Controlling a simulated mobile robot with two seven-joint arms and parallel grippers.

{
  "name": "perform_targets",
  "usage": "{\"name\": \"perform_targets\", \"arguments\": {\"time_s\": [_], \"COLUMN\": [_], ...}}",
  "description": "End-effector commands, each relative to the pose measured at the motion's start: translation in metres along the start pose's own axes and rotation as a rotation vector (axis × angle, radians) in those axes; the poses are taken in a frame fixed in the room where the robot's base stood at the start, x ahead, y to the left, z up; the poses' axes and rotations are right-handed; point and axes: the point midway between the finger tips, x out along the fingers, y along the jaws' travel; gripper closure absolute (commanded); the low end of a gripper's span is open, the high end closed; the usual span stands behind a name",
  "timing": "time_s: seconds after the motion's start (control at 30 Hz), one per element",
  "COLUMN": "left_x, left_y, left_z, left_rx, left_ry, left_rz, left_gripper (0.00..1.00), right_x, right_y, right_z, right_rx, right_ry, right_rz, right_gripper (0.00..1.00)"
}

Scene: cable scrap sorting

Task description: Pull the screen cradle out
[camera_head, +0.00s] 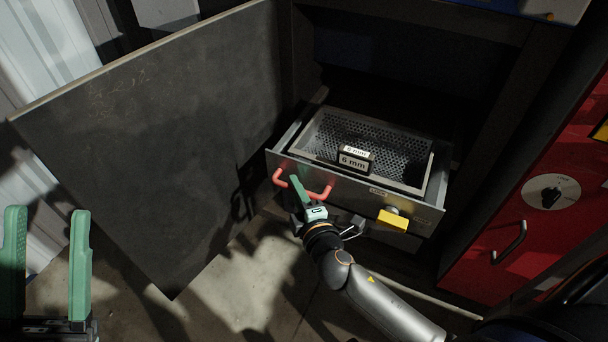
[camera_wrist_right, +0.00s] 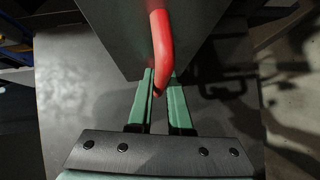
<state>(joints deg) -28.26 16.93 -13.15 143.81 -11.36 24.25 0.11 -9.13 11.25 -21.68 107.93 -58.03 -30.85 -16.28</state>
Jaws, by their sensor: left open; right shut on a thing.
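The screen cradle (camera_head: 280,161) is a grey metal drawer, part way out of the dark cabinet. A perforated screen (camera_head: 398,157) sits inside it, with a "6 mm" label (camera_head: 354,161) at its front. A red bar handle (camera_head: 320,194) is on the cradle's front. My right gripper (camera_head: 299,187) is shut on the red handle, which also shows between its green fingers in the right wrist view (camera_wrist_right: 161,50). My left gripper (camera_head: 48,262) is open and empty at the lower left, far from the cradle.
A large dark door panel (camera_head: 160,130) stands open left of the cradle. A yellow tab (camera_head: 393,220) is on the cradle's front right. A red cabinet (camera_head: 540,205) with a dial and a handle stands at right. Bare floor (camera_head: 240,290) lies in front.

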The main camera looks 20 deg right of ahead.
Motion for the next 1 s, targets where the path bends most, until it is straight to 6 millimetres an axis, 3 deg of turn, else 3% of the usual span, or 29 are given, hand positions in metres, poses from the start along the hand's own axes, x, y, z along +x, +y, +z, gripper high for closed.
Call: {"name": "perform_targets", "arguments": {"time_s": [0.57, 0.6, 0.8, 1.0], "left_x": [-0.0006, -0.0006, -0.0007, -0.0007], "left_y": [0.0019, 0.002, 0.002, 0.0019], "left_z": [0.0008, 0.0008, 0.0009, 0.0009], "left_rx": [-0.008, -0.008, -0.007, -0.006], "left_ry": [-0.003, -0.003, -0.003, -0.003], "left_rz": [0.003, 0.003, 0.004, 0.004], "left_gripper": [0.49, 0.49, 0.49, 0.49], "right_x": [-0.0081, -0.0081, -0.0079, -0.0078], "right_y": [-0.0024, -0.0024, -0.0023, -0.0021], "right_z": [-0.0091, -0.0091, -0.0086, -0.0082], "right_rx": [-0.001, -0.001, -0.001, -0.001], "right_ry": [0.003, 0.003, 0.002, 0.001], "right_rz": [0.0, 0.0, 0.0, 0.001], "right_gripper": [1.0, 0.78, 0.56, 0.53]}}
